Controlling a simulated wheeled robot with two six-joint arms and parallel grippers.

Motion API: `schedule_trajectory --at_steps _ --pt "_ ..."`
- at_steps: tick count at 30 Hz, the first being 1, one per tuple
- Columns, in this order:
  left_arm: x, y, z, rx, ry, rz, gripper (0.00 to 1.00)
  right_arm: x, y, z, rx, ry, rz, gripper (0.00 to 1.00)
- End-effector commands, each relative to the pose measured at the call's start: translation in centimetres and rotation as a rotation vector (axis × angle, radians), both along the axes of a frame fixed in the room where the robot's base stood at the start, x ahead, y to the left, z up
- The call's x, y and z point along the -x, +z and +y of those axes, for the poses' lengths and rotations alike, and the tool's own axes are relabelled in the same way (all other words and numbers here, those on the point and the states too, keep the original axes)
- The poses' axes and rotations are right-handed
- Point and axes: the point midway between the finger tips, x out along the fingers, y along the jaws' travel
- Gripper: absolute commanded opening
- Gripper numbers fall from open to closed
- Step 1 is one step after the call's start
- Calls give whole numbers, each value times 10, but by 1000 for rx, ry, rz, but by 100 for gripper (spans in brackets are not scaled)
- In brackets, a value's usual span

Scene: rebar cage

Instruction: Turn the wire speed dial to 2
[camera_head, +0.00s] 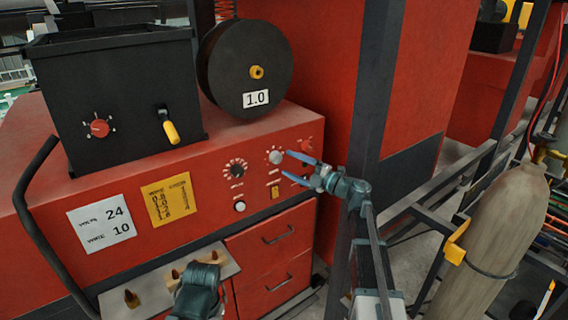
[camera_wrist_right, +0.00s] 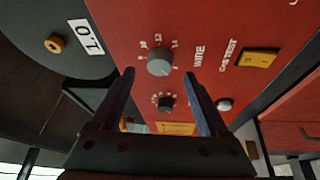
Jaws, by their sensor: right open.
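The wire dial is a silver-grey round knob (camera_head: 275,157) with white marks on the red machine's front. In the right wrist view the knob (camera_wrist_right: 160,63) sits ahead of my fingertips, beside the word WIRE; its setting is too small to read. My right gripper (camera_head: 288,164) is open, with its blue fingers pointing at the panel just right of the knob. In the wrist view the gripper (camera_wrist_right: 160,75) has one finger to each side of the knob, with nothing held. Contact cannot be told. My left arm shows at the bottom; its fingers are not visible.
A black dial (camera_head: 235,170) is left of the wire knob, with a white button (camera_head: 239,206) below. A yellow switch (camera_wrist_right: 257,59) labelled GAS TEST is nearby. A white card (camera_head: 102,222) and yellow chart (camera_head: 168,199) are on the panel. A spool marked 1.0 (camera_head: 225,70) stands above.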

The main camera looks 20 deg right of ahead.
Motion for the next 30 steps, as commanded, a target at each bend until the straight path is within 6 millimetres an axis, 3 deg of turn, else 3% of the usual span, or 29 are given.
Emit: schedule_trajectory --at_steps 6,12,18,30 --pt "0 -8 0 0 1 0 50 38 -8 -34 -1 -5 0 78" --pt "0 -11 0 0 1 -1 50 61 -11 -56 0 -3 -1 78" --pt "0 -13 0 0 1 -1 50 72 -12 -66 -1 -2 0 78" --pt "0 -13 0 0 1 -1 50 74 -12 -68 -1 -1 -1 78"
